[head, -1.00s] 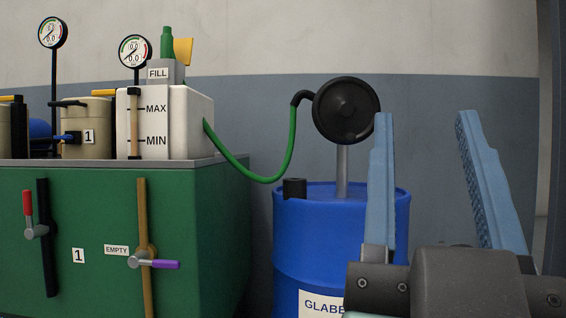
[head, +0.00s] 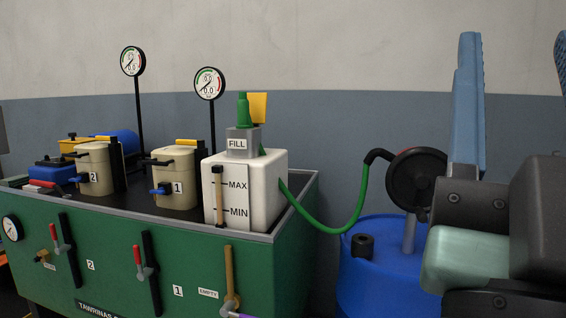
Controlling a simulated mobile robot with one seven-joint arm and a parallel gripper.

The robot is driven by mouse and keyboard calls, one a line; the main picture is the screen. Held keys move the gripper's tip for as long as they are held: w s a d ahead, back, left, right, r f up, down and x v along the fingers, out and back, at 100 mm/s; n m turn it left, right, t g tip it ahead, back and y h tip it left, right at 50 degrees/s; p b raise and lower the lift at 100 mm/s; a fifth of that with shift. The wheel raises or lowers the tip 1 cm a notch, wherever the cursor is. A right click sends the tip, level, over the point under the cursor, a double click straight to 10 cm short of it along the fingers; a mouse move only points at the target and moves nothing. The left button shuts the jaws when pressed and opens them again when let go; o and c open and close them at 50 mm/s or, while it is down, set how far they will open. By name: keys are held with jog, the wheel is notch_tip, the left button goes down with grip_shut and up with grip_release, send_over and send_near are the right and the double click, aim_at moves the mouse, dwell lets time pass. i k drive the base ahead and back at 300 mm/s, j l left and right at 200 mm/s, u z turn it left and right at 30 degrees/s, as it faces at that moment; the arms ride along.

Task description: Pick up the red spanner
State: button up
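I cannot make out a red spanner for certain. A small flat red piece (head: 42,183) lies by the blue box at the left end of the green bench; it is too small to tell what it is. My gripper (head: 516,48) is at the right edge, with its two blue fingers wide apart and nothing between them. The right finger is partly cut off by the frame. The gripper is well to the right of the bench.
The green bench (head: 110,255) carries beige canisters (head: 175,185), a white tank (head: 265,185) and gauges on poles. Red-handled valves (head: 140,262) are on its front. A green hose (head: 325,228) runs to a pump on a blue drum (head: 380,275), partly behind my gripper.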

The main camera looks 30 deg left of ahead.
aim_at(34, 182)
jog(key=u, duration=2.1)
